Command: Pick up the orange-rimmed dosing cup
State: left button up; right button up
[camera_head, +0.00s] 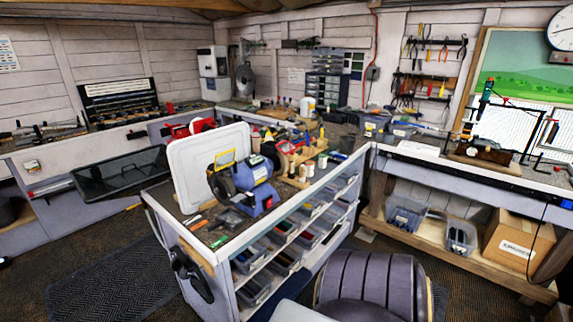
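I cannot pick out the orange-rimmed dosing cup in the head view; the small items on the benches are too small and crowded to tell apart. Neither of my grippers shows in this view. The central workbench (152,203) stands in front, with its top crowded by tools, bottles and small parts. A blue bench grinder (262,199) and a large white panel standing upright (178,172) hide part of its top.
A dark padded round shape (370,280) stands close in front at the bottom. A side bench (470,170) runs along the right, with a cardboard box (517,240) below. A black tray (122,174) is left of the central bench. Open floor with a mat (110,285) lies front left.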

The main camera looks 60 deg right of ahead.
aim_at(310, 169)
jog(key=z, duration=2.35)
